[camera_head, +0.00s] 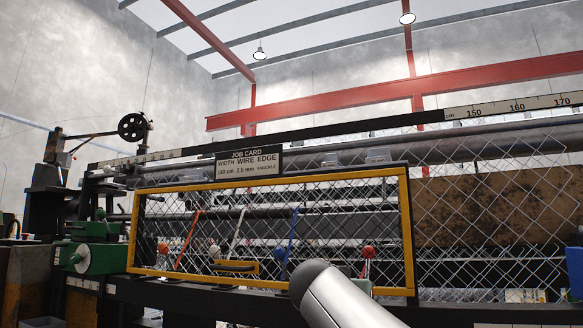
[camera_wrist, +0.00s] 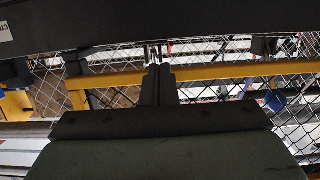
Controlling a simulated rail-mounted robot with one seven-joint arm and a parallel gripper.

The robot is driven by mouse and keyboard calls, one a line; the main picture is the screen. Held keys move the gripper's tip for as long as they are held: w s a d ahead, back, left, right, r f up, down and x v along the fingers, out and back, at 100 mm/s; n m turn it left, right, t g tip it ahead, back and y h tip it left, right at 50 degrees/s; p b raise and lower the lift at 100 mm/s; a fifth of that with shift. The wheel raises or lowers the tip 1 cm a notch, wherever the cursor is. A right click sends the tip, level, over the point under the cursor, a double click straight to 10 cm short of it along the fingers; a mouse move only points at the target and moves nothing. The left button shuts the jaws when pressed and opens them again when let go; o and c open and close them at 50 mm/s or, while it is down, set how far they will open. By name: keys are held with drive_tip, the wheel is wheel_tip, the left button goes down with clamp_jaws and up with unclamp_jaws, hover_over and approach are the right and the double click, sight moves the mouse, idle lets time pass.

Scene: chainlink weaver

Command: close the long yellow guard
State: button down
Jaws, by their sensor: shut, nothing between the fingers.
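The long yellow guard (camera_head: 409,235) is a rectangular yellow frame with wire mesh showing through it. In the head view it stands roughly upright along the front of the machine, with a short yellow handle (camera_head: 236,267) low in its middle. In the wrist view a yellow bar (camera_wrist: 225,72) crosses the picture behind the fingers. My gripper (camera_wrist: 154,60) is shut and empty, its fingers overlapping the bar; I cannot tell whether they touch it. In the head view only a pale part of my arm shows before the guard's lower right, and the gripper is hidden.
A job card (camera_head: 249,163) stands above the guard's top edge. Levers, one with a blue shaft (camera_head: 292,235), and red knobs (camera_head: 369,252) sit behind the frame. A green machine part (camera_head: 98,258) is at its left. Chain-link mesh (camera_head: 480,200) spreads to the right.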

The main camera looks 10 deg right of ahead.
drive_tip(key=shift+w+d, duration=0.2)
drive_tip(key=shift+d, duration=0.05)
drive_tip(key=shift+s, duration=0.1)
drive_tip(key=f+b+v, duration=0.2)
drive_tip(key=b+v, duration=0.1)
drive_tip(key=v, duration=0.4)
drive_tip(key=a+f+b+v, duration=0.1)
drive_tip(key=b+v, duration=0.2)
drive_tip(key=v, duration=0.4)
wheel_tip(320, 180, down, 29)
drive_tip(key=s+d+n+g+y+p, duration=0.1)
drive_tip(key=s+n+g+y+p, duration=0.2)
drive_tip(key=n+g+y, duration=0.3)
drive_tip(key=s+a+f+n+g+y+p, duration=0.1)
drive_tip(key=s+f+g, duration=0.6)
drive_tip(key=s+f, duration=1)
wheel_tip(320, 180, down, 3)
drive_tip(key=shift+a+f+y+p, duration=0.15)
drive_tip(key=shift+a+y+p, duration=0.25)
drive_tip(key=shift+a+y, duration=0.4)
